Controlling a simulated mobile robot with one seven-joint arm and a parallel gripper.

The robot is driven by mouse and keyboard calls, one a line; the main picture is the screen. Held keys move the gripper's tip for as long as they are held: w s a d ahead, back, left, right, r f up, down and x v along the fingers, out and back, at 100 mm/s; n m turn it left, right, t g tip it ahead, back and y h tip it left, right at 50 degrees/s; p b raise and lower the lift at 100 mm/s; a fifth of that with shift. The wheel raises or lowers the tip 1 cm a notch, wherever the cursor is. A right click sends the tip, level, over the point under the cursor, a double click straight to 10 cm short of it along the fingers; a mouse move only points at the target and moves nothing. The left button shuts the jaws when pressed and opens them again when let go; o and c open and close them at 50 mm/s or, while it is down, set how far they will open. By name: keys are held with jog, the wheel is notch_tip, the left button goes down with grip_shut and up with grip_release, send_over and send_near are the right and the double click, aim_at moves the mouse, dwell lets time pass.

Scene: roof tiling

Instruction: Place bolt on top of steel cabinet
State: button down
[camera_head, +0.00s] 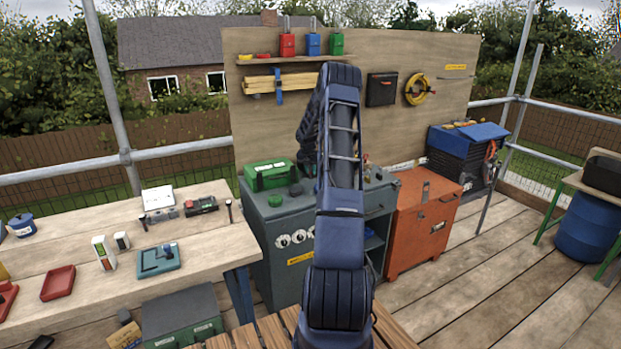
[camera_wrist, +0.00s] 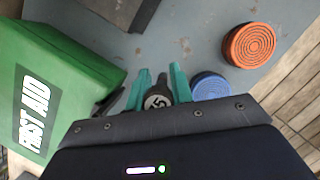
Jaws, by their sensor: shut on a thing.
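The steel cabinet (camera_head: 262,236) is a grey-green metal cabinet against the plywood board in the head view. Its grey top (camera_wrist: 188,45) fills much of the wrist view. My gripper (camera_wrist: 158,88) has teal fingers, which are closed on a bolt (camera_wrist: 157,101). The bolt shows its round, marked head toward the wrist camera, above the cabinet top. I cannot tell whether its lower end touches the surface. In the head view my arm hides the gripper and the bolt.
A green first aid box (camera_wrist: 62,92) lies left of my gripper on the cabinet. An orange ribbed disc (camera_wrist: 249,45) and a blue disc (camera_wrist: 210,87) are to the right. Bare top lies between the box and the orange disc. An orange chest (camera_head: 420,232) stands beside the cabinet.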

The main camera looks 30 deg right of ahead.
aim_at(310, 178)
jog(key=shift+f, duration=1.9)
jog(key=shift+f, duration=0.1)
jog(key=c, duration=1.2)
grip_release()
jog(key=shift+c, duration=0.2)
